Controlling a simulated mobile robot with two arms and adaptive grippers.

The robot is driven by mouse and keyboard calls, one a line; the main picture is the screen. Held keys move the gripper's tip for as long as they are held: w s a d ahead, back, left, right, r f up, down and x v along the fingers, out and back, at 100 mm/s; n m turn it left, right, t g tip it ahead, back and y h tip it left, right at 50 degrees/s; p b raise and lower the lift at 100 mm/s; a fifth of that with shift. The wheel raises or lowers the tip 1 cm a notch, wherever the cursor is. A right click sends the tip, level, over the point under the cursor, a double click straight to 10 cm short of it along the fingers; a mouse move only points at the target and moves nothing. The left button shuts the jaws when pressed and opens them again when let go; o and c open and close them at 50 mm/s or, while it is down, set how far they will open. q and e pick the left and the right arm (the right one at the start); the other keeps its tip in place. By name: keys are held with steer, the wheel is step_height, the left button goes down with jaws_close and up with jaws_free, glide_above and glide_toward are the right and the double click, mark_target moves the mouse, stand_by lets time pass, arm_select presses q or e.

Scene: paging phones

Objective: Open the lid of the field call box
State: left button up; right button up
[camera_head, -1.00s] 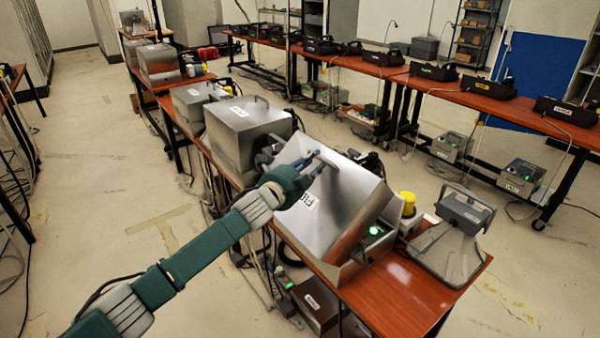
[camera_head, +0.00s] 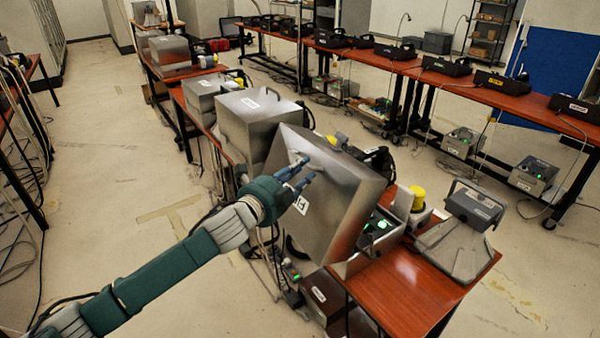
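The field call box (camera_head: 378,228) is the nearest metal box, at the end of the left red-brown table. Its large silver lid (camera_head: 335,205) stands tilted steeply up, with a white label on its outer face. A green light and part of the inside show at the right, beneath the lid. My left gripper (camera_head: 309,168) is at the handle on the lid's outer face, its two blue fingers a little apart. I cannot tell whether they grip the handle. My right gripper is out of view.
A yellow-topped device (camera_head: 418,198) and a grey horn-shaped unit (camera_head: 460,225) stand right of the box. A closed metal box (camera_head: 255,125) stands close behind it. The table's front corner is bare. Open floor lies left and right of the table.

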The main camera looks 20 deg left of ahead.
arm_select(q)
steer(key=shift+s, duration=0.1)
steer(key=f+v, duration=0.2)
steer(key=v, duration=1)
steer(key=shift+f+b, duration=0.25)
steer(key=shift+b, duration=0.15)
stand_by(0.3)
steer(key=shift+s, duration=0.15)
